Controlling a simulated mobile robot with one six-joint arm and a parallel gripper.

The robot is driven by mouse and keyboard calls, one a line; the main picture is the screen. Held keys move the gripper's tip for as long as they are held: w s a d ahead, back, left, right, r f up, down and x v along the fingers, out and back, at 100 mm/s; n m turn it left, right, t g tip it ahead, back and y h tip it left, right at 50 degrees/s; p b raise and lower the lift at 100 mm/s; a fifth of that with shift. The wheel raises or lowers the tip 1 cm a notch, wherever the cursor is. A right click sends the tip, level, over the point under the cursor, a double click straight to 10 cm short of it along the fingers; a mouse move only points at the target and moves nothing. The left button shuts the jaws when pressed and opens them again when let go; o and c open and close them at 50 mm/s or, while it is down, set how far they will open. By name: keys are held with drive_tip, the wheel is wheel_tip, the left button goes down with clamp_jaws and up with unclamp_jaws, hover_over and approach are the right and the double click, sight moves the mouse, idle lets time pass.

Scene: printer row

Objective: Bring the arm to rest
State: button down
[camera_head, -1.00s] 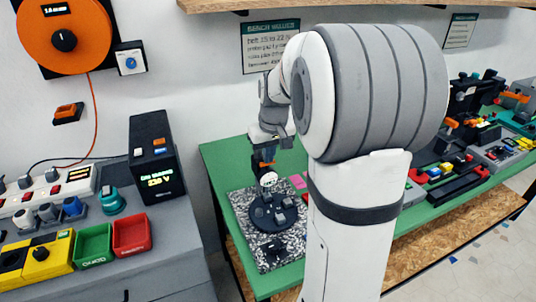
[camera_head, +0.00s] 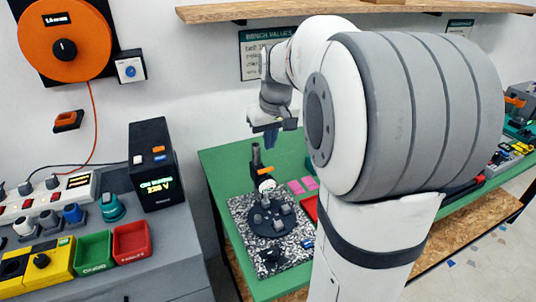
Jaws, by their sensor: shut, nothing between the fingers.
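My arm stands large in the middle and right of the head view, its white and grey links covering much of the bench behind. My gripper (camera_head: 271,136) hangs at the far end of the arm, pointing down, shut and empty. It is above the back left part of the green bench (camera_head: 228,160), clear of the black upright post with an orange band below it. The post stands behind a round dark plate (camera_head: 272,224) bearing several grey knobs, on a speckled slab (camera_head: 243,207).
Pink pads (camera_head: 302,186) lie right of the post. A grey counter at left holds a black voltage box (camera_head: 155,166), a green bin (camera_head: 94,251) and a red bin (camera_head: 131,240). A wooden shelf (camera_head: 240,12) runs above. My arm hides much of the bench's right.

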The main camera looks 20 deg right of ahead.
drive_tip(key=v, duration=0.5)
drive_tip(key=shift+r, duration=0.2)
